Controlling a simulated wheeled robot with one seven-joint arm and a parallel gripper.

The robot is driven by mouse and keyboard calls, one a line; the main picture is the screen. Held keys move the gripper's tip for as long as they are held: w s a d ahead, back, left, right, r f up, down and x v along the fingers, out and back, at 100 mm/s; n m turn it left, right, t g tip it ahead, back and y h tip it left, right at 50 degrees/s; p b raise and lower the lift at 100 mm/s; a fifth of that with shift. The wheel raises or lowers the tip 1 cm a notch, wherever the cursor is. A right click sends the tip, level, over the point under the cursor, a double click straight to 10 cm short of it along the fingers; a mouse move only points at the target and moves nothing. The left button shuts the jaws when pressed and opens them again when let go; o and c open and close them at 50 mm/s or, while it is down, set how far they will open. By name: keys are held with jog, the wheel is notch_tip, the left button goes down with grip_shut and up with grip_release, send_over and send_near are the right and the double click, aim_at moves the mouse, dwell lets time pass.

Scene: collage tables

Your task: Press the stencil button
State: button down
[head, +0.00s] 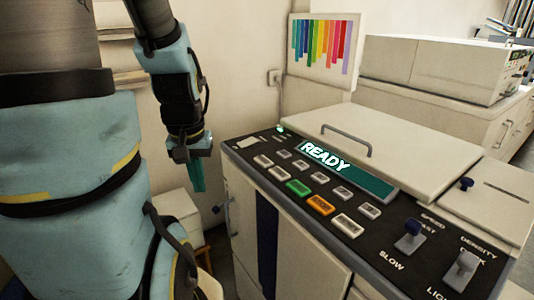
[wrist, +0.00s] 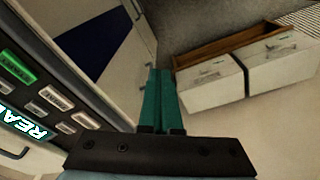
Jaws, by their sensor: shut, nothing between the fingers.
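The machine's dark control panel (head: 330,213) carries small white buttons, a green button (head: 298,188) and an orange button (head: 320,205). Their labels are too small to read, so I cannot tell which one is the stencil button. The white buttons (head: 263,161) flank the coloured ones and form a second row behind them. My gripper (head: 197,178) hangs to the left of the panel, apart from it, with its teal fingers shut and empty. In the wrist view the gripper (wrist: 160,98) points down past the machine's front, and the green button (wrist: 17,66) shows at the left.
A lit display (head: 345,168) on the machine reads READY. A lid with a handle (head: 346,140) lies behind it. Two sliders (head: 410,237) stand at the panel's right. White boxes (wrist: 210,82) sit low beside the machine. A colour chart (head: 321,43) hangs on the wall.

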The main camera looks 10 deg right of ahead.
dwell(0.3)
notch_tip(320, 180, up, 9)
jog(key=m+t+y+p, duration=0.6)
jog(key=m+p, duration=0.1)
jog(key=m, duration=1.1)
send_over(259, 157)
jog(key=s+d, duration=0.2)
jog(key=s, duration=0.1)
jog(key=shift+w, duration=0.15)
jog(key=shift+f+b, duration=0.25)
jog(key=shift+b, duration=0.05)
notch_tip(259, 157, down, 8)
jog(key=b, duration=0.6)
jog(key=shift+f+b, duration=0.25)
jog(key=shift+b, duration=0.15)
jog(key=shift+f, duration=0.15)
jog(key=shift+f+b, duration=0.3)
jog(key=shift+b, duration=0.15)
